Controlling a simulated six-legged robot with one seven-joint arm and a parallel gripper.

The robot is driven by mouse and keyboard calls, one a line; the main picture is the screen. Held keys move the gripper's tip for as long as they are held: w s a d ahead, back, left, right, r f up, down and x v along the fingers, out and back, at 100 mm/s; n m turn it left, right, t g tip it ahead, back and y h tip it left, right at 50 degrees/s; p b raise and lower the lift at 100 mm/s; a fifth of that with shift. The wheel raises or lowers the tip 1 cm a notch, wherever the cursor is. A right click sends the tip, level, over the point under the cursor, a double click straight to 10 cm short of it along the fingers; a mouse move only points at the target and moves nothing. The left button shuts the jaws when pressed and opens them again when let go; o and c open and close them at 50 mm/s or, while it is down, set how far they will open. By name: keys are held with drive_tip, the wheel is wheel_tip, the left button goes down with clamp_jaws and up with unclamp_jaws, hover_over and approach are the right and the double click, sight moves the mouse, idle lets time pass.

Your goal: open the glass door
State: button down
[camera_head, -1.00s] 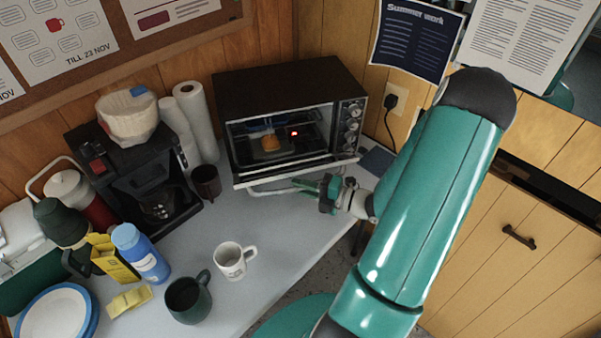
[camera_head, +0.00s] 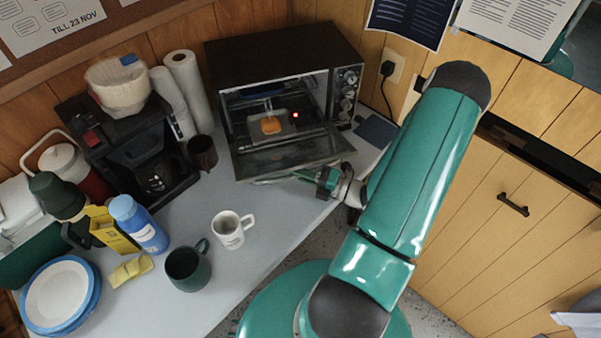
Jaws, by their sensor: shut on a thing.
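The toaster oven (camera_head: 255,50) is a dark box with a silver front at the back of the counter. Its glass door (camera_head: 285,156) is hinged along the bottom and tilted well down and outward. The oven's inside shows above it, with an orange-brown piece of food (camera_head: 270,125) on a tray and a small red light. My gripper (camera_head: 312,178) is at the door's front edge, right of the middle, shut on the door handle (camera_head: 270,181). The fingertips are small in view and partly merge with the handle.
A white mug (camera_head: 230,230) and a dark green mug (camera_head: 188,268) stand on the counter in front of the oven. A dark brown cup (camera_head: 202,153) stands close left of the door. A coffee maker (camera_head: 140,155) is further left. The counter's right edge lies under my arm.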

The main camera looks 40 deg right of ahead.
drive_tip(key=c, duration=1.4)
unclamp_jaws()
drive_tip(key=shift+w, duration=0.1)
drive_tip(key=v, duration=1.4)
